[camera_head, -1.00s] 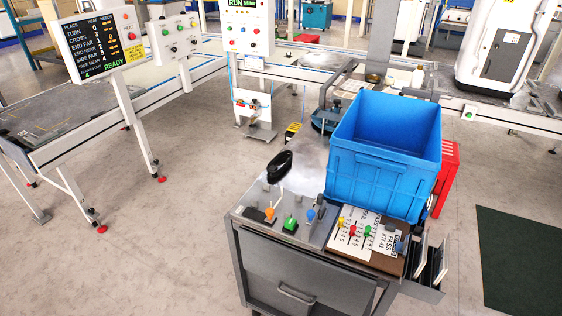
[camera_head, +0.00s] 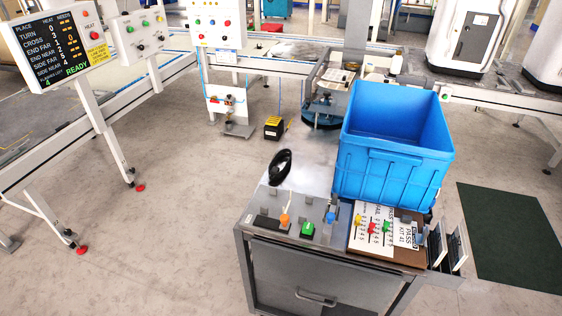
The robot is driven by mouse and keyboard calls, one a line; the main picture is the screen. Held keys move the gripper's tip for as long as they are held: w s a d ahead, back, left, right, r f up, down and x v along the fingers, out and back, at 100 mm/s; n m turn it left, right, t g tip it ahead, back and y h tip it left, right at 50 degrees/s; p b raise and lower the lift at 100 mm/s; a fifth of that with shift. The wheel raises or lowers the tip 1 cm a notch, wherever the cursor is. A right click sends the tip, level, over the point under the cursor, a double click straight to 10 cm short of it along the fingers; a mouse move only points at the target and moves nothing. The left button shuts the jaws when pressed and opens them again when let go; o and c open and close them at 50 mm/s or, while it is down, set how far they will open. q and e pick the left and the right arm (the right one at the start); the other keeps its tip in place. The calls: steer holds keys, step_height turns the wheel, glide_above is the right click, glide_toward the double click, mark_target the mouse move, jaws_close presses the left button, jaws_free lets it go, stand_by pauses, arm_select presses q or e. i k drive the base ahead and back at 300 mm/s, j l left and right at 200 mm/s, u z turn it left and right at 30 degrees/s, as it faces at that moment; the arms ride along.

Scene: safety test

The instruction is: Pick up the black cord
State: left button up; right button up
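The black cord (camera_head: 280,165) is a dark coiled bundle at the left rear of the grey metal cart's top (camera_head: 318,160). It seems to stand or hang near a thin pale upright piece; whether it rests on the top or on a holder I cannot tell. Neither of my grippers shows in the head view.
A large blue crate (camera_head: 385,180) takes up the cart's right side. Orange, green and blue knobs (camera_head: 307,230) and a white board with coloured pegs (camera_head: 375,228) line the front. A yellow-black box (camera_head: 273,128) stands behind. Open floor (camera_head: 165,235) lies left; a green mat (camera_head: 512,235) lies right.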

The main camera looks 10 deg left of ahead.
mark_target(273, 171)
steer(key=i+j+z, duration=0.2)
steer(key=j, duration=0.15)
steer(key=j+z, duration=0.15)
steer(key=j, duration=0.2)
steer(key=i+j+z, duration=0.2)
steer(key=j, duration=0.15)
steer(key=i+j+z, duration=0.25)
steer(key=k+j, duration=0.1)
